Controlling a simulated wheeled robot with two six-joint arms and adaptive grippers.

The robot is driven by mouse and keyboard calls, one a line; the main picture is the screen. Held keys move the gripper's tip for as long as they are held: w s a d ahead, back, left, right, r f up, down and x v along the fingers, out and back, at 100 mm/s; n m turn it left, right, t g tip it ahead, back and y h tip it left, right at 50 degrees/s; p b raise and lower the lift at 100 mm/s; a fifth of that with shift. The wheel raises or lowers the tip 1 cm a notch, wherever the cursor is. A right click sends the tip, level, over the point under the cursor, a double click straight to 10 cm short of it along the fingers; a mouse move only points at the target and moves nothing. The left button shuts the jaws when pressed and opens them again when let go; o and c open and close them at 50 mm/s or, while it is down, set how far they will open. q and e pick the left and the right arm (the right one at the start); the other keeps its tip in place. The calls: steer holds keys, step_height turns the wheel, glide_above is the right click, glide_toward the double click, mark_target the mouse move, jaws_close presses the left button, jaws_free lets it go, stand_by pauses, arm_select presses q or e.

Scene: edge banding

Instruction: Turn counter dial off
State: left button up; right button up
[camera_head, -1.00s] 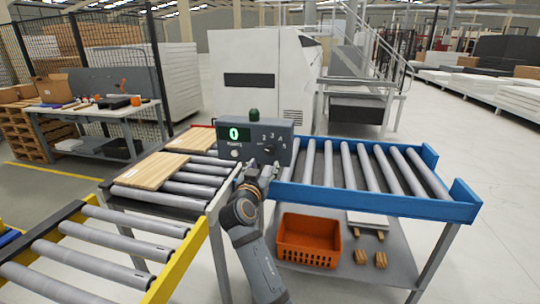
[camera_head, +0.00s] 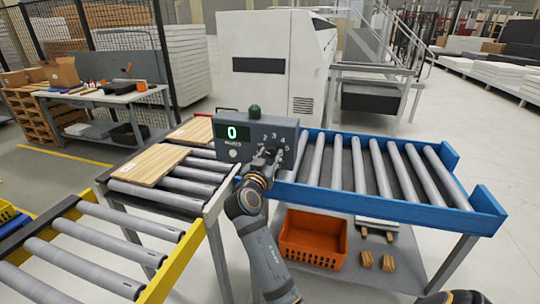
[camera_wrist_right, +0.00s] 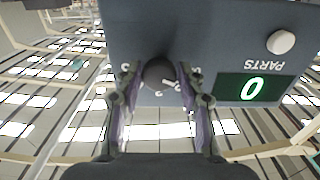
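The grey counter box (camera_head: 240,148) stands at the far edge of the roller tables, with a green "0" display marked PARTS, a white button and a dark dial (camera_head: 270,153) ringed by numbers. My right gripper (camera_head: 264,166) is at the dial's front and partly covers it. The right wrist view shows the counter face (camera_wrist_right: 215,40) upside down. There the dial (camera_wrist_right: 158,74) sits between the two fingertips of the right gripper (camera_wrist_right: 159,78), with small gaps on both sides. The dial's pointer direction is hard to read. My left gripper is not in view.
Wooden boards (camera_head: 152,165) lie on the rollers left of the counter. A blue-sided roller table (camera_head: 400,198) extends right, with an orange crate (camera_head: 313,240) on its lower shelf. A white machine (camera_head: 270,85) stands behind.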

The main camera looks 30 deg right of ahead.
steer(key=shift+d, duration=0.15)
steer(key=shift+c, duration=1.2)
steer(key=c, duration=0.4)
steer(key=shift+f+n, duration=0.1)
steer(key=shift+n, duration=1.2)
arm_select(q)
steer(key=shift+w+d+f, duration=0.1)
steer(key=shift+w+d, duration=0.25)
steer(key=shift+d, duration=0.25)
arm_select(e)
steer(key=o, duration=1.2)
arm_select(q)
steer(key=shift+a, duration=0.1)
